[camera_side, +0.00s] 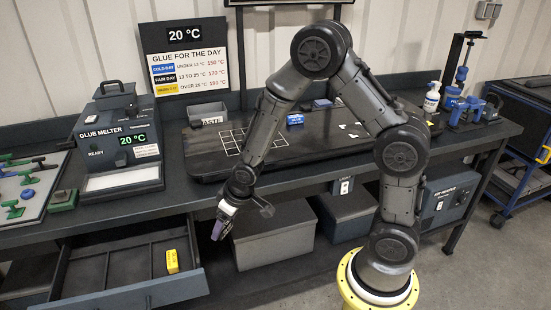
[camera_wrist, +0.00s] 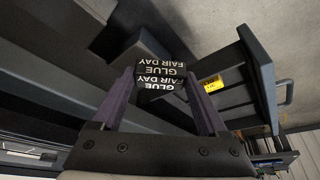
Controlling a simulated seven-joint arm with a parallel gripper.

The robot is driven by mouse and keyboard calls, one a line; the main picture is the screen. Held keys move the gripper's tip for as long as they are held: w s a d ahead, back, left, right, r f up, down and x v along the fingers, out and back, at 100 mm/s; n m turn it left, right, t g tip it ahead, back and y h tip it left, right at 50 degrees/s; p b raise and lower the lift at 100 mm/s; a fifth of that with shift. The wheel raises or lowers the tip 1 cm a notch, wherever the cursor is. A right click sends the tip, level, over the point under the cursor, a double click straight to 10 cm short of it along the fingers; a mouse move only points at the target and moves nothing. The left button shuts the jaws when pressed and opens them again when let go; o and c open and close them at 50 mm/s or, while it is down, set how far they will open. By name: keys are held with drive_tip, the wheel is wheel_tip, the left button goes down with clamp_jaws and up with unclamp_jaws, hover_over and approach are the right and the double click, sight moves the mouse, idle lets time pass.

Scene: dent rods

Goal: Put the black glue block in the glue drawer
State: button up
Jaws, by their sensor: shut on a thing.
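My gripper (camera_side: 217,231) is shut on the black glue block (camera_wrist: 160,72), which reads "GLUE FAIR DAY" in white between the purple fingers in the wrist view. The block cannot be made out in the side view. The gripper hangs in front of the bench, just right of the open glue drawer (camera_side: 145,296). The drawer has long dividers, and a yellow glue block (camera_side: 172,262) lies in its right compartment. In the wrist view the drawer (camera_wrist: 258,75) is to the right of the held block, with the yellow block (camera_wrist: 210,84) inside.
Grey bins (camera_side: 272,236) stand under the bench, behind and right of my gripper. A glue melter (camera_side: 118,140) and a dark board (camera_side: 200,150) with a blue block (camera_side: 295,119) are on the bench. The drawer's middle and left compartments look empty. The sign reads 20 °C.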

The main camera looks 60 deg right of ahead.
drive_tip(key=shift+r, duration=0.1)
wheel_tip(320, 180, up, 28)
drive_tip(key=s+d+m+h, duration=0.1)
drive_tip(key=s+d+m, duration=0.3)
drive_tip(key=d, duration=0.6)
drive_tip(key=s+d+m+g+h, duration=0.15)
drive_tip(key=s+d, duration=0.35)
drive_tip(key=d, duration=0.5)
drive_tip(key=s+d+m+h, duration=0.1)
drive_tip(key=s+d+m, duration=0.3)
drive_tip(key=d, duration=0.6)
approach(301, 133)
drive_tip(key=shift+w+d+f+n, duration=0.15)
drive_tip(key=shift+w+d+f, duration=0.15)
drive_tip(key=shift+f, duration=0.1)
drive_tip(key=shift+w+d+f+n, duration=0.1)
drive_tip(key=shift+w+d+f, duration=0.1)
drive_tip(key=shift+d+f, duration=0.2)
drive_tip(key=shift+w+d+f, duration=0.1)
drive_tip(key=shift+f, duration=0.85)
drive_tip(key=shift+w+d+f, duration=0.1)
drive_tip(key=shift+f, duration=0.85)
drive_tip(key=shift+f, duration=0.1)
